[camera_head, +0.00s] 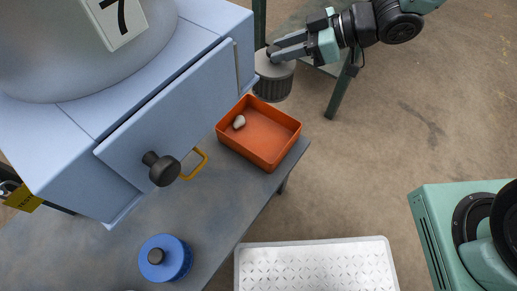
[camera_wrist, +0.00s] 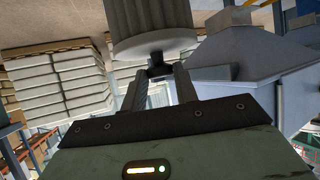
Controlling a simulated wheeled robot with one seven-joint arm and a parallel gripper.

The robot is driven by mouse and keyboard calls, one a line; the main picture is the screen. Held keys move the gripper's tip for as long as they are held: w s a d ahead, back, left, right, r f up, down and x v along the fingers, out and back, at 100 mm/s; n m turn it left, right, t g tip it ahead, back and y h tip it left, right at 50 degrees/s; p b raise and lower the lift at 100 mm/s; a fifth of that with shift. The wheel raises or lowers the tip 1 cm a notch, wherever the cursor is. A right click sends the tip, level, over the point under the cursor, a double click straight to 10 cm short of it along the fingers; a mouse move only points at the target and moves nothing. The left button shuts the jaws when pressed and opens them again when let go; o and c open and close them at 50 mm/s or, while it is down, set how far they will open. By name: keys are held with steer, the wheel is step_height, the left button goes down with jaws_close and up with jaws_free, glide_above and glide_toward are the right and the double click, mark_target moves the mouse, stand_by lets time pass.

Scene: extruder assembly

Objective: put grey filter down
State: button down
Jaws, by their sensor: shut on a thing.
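The grey filter (camera_head: 273,80) is a ribbed grey cylinder with a dark knob on top, held in the air at the upper middle of the head view. My gripper (camera_head: 277,51) is shut on its knob. In the wrist view the filter (camera_wrist: 150,22) fills the top middle, and the gripper fingers (camera_wrist: 160,76) close around its dark knob. In the head view the filter hangs beyond the far end of the orange tray, beside the blue machine. What lies directly beneath it is partly hidden.
An orange tray (camera_head: 291,137) holding a small pale object (camera_head: 239,121) sits on the grey table (camera_head: 217,222). The blue machine (camera_head: 168,112) has a black-knobbed door. A blue filter (camera_head: 181,264) stands on the table near the front. A white textured platform (camera_head: 317,246) is at bottom right.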

steer(key=s+f+n+g+b, duration=0.2)
steer(key=f+b, duration=0.4)
steer(key=f, duration=0.2)
steer(key=s+f+n+g+b, duration=0.1)
steer(key=s+f+g+b, duration=0.1)
steer(key=f+b, duration=0.4)
step_height(320, 180, down, 3)
steer(key=shift+s+a+f+n, duration=0.15)
steer(key=shift+s+a+n, duration=0.15)
steer(key=shift+a+n, duration=0.1)
steer(key=shift+f, duration=0.15)
steer(key=c, duration=1.1)
jaws_free()
